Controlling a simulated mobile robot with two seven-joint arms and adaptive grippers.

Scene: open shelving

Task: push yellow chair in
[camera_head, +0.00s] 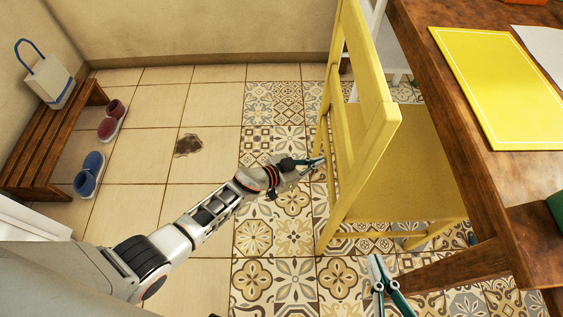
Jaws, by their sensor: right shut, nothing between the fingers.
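The yellow chair (378,130) stands upright at the right of the head view, its back towards the left and its seat (410,192) reaching towards the wooden table (477,165). The table hides part of the chair's right side. My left gripper (320,162) is at the near side of the chair's back, by its upright; I cannot tell whether it touches, nor whether its fingers are open. My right gripper (378,262) is shut and empty, low in the view in front of the chair's legs and apart from them.
A yellow mat (500,85) lies on the table. A white chair (372,22) stands behind the yellow one.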

